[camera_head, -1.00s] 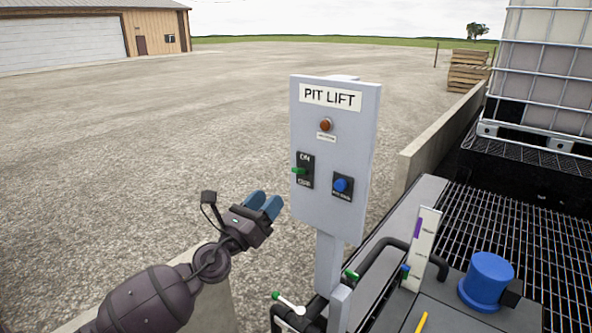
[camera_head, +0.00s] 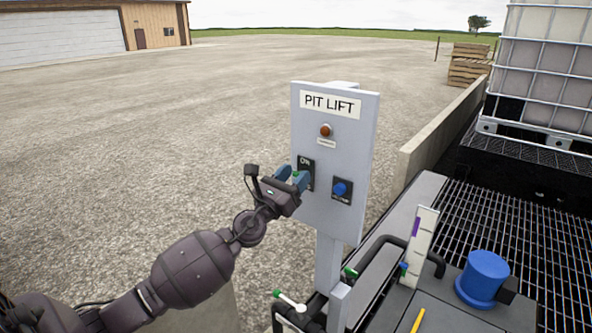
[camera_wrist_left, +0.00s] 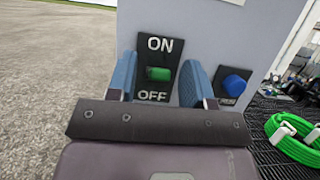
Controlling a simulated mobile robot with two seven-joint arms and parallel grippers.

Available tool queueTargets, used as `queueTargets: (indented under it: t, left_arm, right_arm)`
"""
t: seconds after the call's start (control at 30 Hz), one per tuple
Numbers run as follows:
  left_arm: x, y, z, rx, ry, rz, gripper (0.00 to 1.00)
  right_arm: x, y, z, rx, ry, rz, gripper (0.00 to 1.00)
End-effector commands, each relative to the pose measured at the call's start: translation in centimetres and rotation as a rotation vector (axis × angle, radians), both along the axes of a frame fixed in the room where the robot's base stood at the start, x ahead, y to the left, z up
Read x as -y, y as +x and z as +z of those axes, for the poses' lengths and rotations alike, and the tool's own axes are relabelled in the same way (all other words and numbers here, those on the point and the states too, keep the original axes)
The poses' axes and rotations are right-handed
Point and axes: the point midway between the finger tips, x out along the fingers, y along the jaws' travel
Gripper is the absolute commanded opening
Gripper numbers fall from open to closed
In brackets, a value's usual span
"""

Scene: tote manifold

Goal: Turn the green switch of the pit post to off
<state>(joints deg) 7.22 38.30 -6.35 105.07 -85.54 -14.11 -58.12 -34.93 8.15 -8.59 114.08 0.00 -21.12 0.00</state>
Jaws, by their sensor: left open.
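The grey PIT LIFT post panel (camera_head: 337,150) stands upright in the middle of the head view. Its black switch plate (camera_wrist_left: 153,86), lettered ON above and OFF below, fills the gap between my fingers in the wrist view. My left gripper (camera_head: 292,178) is open at the panel, one finger on each side of the green switch. I cannot tell whether the fingers touch it. My right gripper is not in view.
A blue knob (camera_head: 341,189) sits on the panel right of the switch, and a red-orange lamp (camera_head: 325,130) above. Green-handled valves (camera_head: 289,301), a blue cap (camera_head: 486,279) and a black grating stand right and below. Open gravel lies left.

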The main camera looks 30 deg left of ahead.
Motion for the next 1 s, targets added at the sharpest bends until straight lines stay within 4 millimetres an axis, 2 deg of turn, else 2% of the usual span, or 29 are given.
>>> queueTargets:
  t: [0.17, 0.47, 0.77, 1.0]
  left_arm:
    - [0.08, 0.87, 0.37, 0.0, 0.0, 0.0, 0.47]
    - [0.08, 0.97, 0.37, 0.0, -0.001, 0.0, 0.45]
    - [0.07, 0.96, 0.37, 0.0, -0.001, 0.001, 0.0]
    - [0.07, 0.95, 0.26, 0.007, -0.002, 0.001, 0.0]
  right_arm:
    - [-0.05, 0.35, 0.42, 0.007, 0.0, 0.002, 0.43]
    - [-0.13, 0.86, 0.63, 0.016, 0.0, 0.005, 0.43]
    - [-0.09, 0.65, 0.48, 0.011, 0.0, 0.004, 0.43]
    - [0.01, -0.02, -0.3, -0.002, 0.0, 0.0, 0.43]
